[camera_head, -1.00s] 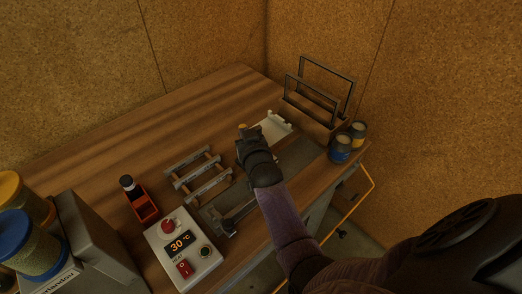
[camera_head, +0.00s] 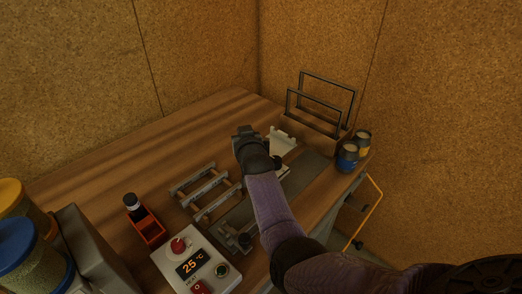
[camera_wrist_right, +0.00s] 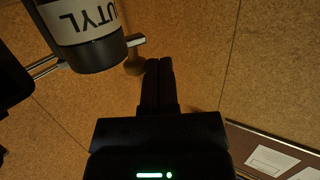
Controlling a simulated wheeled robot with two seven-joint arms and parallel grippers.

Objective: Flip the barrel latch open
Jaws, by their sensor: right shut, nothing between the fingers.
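My right gripper (camera_head: 243,132) is above the bench in the head view, its arm coming in from the lower right. In the right wrist view its two dark fingers (camera_wrist_right: 159,66) are shut together and empty. A dark cylinder with a white label ending in "UTYL" (camera_wrist_right: 95,48) is at the upper left there. A small rounded tan knob (camera_wrist_right: 135,66) shows just left of the fingertips, below a short pale bar (camera_wrist_right: 136,40). I cannot tell whether these are parts of the barrel latch, or whether the fingers touch the knob. My left gripper is not in view.
Dark frames (camera_head: 326,97) stand at the back right.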

